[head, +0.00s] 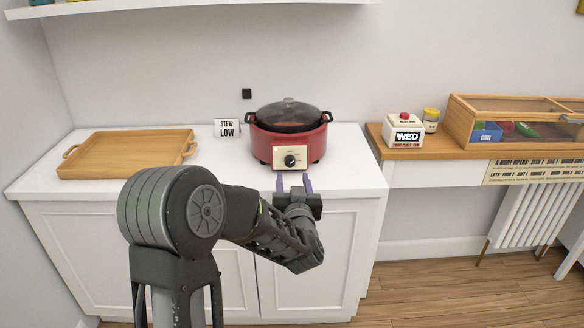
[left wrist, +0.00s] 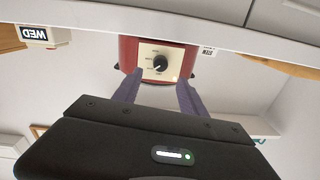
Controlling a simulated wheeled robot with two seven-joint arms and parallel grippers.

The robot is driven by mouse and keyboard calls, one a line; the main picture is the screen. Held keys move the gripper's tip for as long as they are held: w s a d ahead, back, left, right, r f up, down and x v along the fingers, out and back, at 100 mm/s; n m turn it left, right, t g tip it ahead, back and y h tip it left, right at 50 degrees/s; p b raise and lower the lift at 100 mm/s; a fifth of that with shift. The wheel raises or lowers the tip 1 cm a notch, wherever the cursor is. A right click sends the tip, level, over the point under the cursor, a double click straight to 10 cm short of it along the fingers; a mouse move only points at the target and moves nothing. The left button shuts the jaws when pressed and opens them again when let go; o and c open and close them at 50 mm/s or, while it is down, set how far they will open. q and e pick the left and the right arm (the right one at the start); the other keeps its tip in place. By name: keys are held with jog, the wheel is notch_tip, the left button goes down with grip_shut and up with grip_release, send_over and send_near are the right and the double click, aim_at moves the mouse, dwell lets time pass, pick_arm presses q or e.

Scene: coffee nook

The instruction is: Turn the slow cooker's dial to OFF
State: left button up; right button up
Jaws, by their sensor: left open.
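The red slow cooker (head: 289,131) with a dark lid stands on the white counter. Its cream front panel carries a black dial (head: 290,160). In the left wrist view, which is upside down, the dial (left wrist: 159,63) sits on the cream panel (left wrist: 171,51) with small markings too blurred to read. My left gripper (head: 293,184) is open and empty, in front of and a little below the dial in the head view. In the left wrist view its two purple fingers (left wrist: 158,92) are spread toward the panel, apart from the dial. My right gripper is not in view.
A "STEW LOW" card (head: 227,128) stands left of the cooker. A wooden tray (head: 131,143) lies on the counter's left part. Right of the counter, a wooden shelf (head: 450,148) bears a "WED" block (head: 404,131), a small jar (head: 431,119) and a wooden case (head: 515,108).

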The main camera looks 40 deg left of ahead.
aim_at(290, 163)
pick_arm(q)
jog(key=x, duration=0.7)
jog(key=shift+w+a, duration=0.1)
grip_shut()
dwell(0.4)
